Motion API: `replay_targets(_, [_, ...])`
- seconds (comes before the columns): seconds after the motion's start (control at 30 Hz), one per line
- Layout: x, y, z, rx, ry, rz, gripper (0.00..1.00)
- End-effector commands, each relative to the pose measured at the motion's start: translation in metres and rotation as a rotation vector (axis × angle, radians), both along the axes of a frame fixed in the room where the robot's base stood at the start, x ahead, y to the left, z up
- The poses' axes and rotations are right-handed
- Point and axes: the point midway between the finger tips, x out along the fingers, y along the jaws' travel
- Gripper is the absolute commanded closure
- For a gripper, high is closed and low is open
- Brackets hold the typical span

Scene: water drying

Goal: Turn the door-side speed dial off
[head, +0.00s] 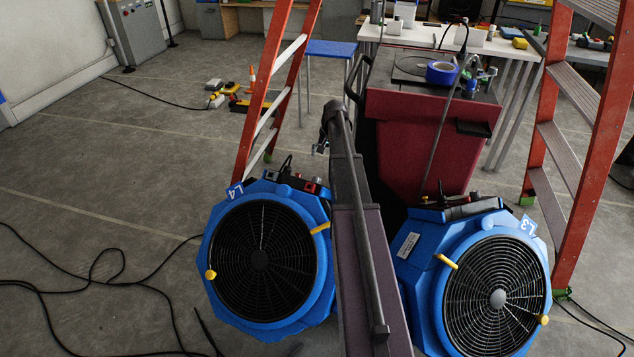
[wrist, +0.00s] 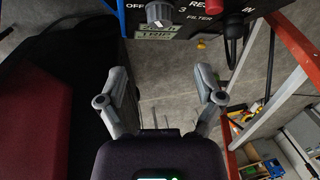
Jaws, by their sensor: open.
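Two blue fans stand on the floor in the head view, L4 (head: 214,232) on the left and L3 (head: 420,265) on the right. Each has a dark control panel on top; their dials are too small to read there. In the wrist view, a grey dial (wrist: 160,12) sits on a black panel at the top edge, near the word OFF and a 3. Its top is cut off, so its setting is unclear. My gripper (wrist: 162,92) is open and empty, its fingers apart below the dial and not touching it. The head view does not show the fingers clearly.
A red cabinet (head: 420,135) stands behind the fans. Orange ladders (head: 268,85) (head: 600,120) stand at both sides. Black cables lie on the floor at left.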

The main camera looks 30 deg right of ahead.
Motion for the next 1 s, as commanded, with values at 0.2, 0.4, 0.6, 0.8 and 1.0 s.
replay_targets(0.2, [0.003,0.002,-0.022,0.000,0.000,0.000,0.15])
replay_targets(0.4, [0.005,0.005,-0.037,0.000,0.000,0.001,0.15])
replay_targets(0.6, [0.008,0.007,-0.052,0.000,0.000,0.001,0.15])
replay_targets(0.8, [0.010,0.009,-0.068,0.000,0.000,0.002,0.15])
replay_targets(1.0, [0.012,0.011,-0.083,0.000,0.000,0.002,0.15])
